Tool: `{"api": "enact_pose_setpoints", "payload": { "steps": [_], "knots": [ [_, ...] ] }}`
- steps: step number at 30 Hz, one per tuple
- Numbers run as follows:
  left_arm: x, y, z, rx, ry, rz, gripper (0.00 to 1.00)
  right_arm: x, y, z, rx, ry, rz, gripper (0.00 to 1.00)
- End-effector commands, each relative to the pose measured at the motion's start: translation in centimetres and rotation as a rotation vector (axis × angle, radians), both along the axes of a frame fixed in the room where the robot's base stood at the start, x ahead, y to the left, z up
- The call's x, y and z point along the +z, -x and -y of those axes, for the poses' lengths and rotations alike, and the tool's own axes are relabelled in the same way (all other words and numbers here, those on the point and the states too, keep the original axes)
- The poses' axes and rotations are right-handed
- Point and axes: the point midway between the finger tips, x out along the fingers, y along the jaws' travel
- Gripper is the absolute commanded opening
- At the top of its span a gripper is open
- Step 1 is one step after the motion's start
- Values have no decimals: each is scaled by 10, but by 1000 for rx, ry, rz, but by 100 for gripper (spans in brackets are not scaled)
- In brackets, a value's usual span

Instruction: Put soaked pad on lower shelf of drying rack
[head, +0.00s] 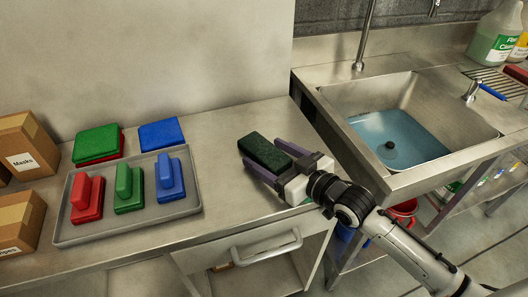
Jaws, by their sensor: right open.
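A dark green pad (263,152) is at the bare part of the steel counter, right of the tray. My right gripper (268,160) comes in from the right with its two purple-grey fingers apart, one along each long side of the pad. I cannot tell whether the fingers touch the pad, or whether it rests on the counter. Whether it is soaked does not show. A wire grid (490,79) shows at the far right beside the sink; I cannot tell whether it is the drying rack. No lower rack shelf is clearly seen. My left gripper is out of view.
A grey tray (155,224) holds red, green and blue handled blocks. Green and blue pads (97,141) lie behind it. Cardboard boxes (27,146) stand at left. The sink (440,116) holds blue water. A drawer (240,256) is under the counter. Bottles (494,38) stand at upper right.

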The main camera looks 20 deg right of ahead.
Motion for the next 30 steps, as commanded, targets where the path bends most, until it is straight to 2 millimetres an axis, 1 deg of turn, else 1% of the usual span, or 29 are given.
{"api": "enact_pose_setpoints", "payload": {
  "steps": [3, 8, 12, 17, 20, 23, 30],
  "knots": [
    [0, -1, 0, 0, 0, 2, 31, 0, 0, 0, 0, 0, 0, 70],
    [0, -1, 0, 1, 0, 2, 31, 0, 0, 0, 0, 0, 0, 43],
    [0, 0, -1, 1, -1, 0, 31, 1, 0, 0, 0, -1, 2, 20],
    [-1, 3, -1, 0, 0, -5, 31, 1, 0, 0, 0, -1, 2, 19],
    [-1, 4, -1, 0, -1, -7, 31, 6, 0, 0, 0, -1, 4, 19],
    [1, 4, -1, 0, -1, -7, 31, 20, 0, 0, 0, -1, 7, 19],
    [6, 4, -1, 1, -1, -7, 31, 70, -1, 0, 0, -2, 8, 19]
  ]
}}
